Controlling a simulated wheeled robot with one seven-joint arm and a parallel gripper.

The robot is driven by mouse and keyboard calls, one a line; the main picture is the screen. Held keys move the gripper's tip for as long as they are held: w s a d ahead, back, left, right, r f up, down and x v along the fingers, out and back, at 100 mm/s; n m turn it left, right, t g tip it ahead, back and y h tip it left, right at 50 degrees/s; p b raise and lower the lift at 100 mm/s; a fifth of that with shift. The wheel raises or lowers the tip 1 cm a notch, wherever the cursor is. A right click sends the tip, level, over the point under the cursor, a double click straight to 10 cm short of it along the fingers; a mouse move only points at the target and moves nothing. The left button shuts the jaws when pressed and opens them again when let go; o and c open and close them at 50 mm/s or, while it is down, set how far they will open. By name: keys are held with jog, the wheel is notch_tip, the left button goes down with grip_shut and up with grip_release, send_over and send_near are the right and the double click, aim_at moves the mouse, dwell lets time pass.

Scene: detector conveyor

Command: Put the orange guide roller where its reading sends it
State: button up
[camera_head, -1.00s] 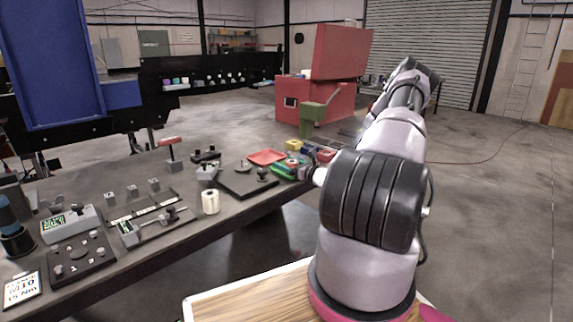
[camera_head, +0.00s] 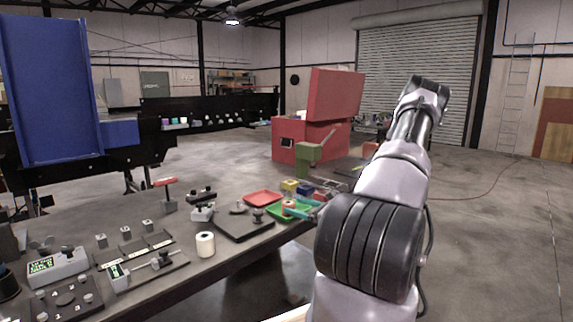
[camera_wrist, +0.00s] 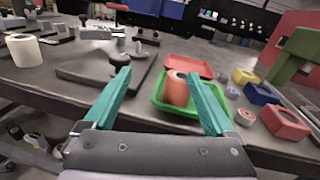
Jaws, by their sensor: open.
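The orange guide roller (camera_wrist: 177,91) stands upright in a green tray (camera_wrist: 184,115) on the bench in the wrist view. The roller (camera_head: 289,206) and green tray (camera_head: 276,214) also show in the head view, small and partly hidden by my arm. My gripper (camera_wrist: 160,74) is open, its teal fingers pointing forward over the bench edge. The roller shows between the fingers, nearer the right one; I cannot tell whether they touch. A grey instrument with a lit green display (camera_head: 57,265) stands at the bench's left; its text is too small to read.
A red tray (camera_wrist: 188,65) lies behind the green one. Yellow (camera_wrist: 246,77), blue (camera_wrist: 262,93) and red (camera_wrist: 285,123) open boxes stand to the right. A dark plate (camera_wrist: 85,68) with a knob lies left. A white roll (camera_wrist: 23,50) stands farther left.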

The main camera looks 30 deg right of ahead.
jog(key=s+a+r+n+g+y, duration=0.1)
jog(key=s+a+r+n+g, duration=0.45)
jog(key=a+r+n, duration=0.3)
jog(key=s+a+r+n+g, duration=0.4)
jog(key=a+r+n+g, duration=0.35)
jog(key=a, duration=0.25)
jog(key=s+r+n+t+h, duration=0.4)
jog(key=s+r+n+h, duration=0.3)
jog(key=s+r, duration=0.9)
jog(key=shift+a+r+n+t+h, duration=0.2)
jog(key=shift+a+n+t+h, duration=0.15)
jog(key=shift+n, duration=0.65)
